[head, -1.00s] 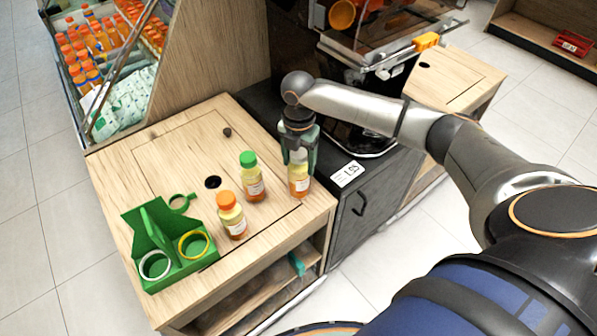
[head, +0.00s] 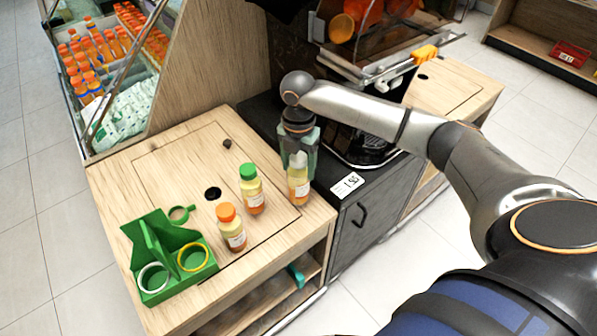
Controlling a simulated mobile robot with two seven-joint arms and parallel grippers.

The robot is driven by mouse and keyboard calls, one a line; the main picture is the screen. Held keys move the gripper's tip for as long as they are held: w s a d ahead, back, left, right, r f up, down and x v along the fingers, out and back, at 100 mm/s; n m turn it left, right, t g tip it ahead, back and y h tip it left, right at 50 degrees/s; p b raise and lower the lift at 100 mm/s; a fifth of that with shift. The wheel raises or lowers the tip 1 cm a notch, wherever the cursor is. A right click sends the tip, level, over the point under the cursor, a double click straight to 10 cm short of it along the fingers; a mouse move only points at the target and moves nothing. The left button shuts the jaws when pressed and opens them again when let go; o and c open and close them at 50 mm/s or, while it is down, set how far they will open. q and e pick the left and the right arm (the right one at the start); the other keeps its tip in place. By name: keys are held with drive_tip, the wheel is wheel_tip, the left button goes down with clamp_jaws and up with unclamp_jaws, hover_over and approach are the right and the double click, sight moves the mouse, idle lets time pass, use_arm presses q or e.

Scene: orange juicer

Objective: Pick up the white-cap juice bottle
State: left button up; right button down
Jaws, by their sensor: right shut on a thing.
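The white-cap juice bottle (head: 299,187) stands upright near the right edge of the wooden counter in the head view, with orange liquid and a white label. My right gripper (head: 298,160) comes down over it from above and is shut on its upper part. The fingers partly hide the pale cap and neck. The bottle's base appears to be at counter level; I cannot tell whether there is a gap under it. My left gripper is out of view.
A green-cap bottle (head: 252,190) and an orange-cap bottle (head: 231,228) stand just left. A green carrier (head: 160,240) with ring holders sits at the counter's left front. The counter (head: 180,150) has a dark hole (head: 212,194). A juicer machine (head: 365,110) stands behind my right arm.

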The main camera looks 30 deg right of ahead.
drive_tip(key=s+a+r+p, duration=0.1)
drive_tip(key=s+r, duration=0.9)
drive_tip(key=s, duration=0.4)
drive_tip(key=shift+r, duration=0.2)
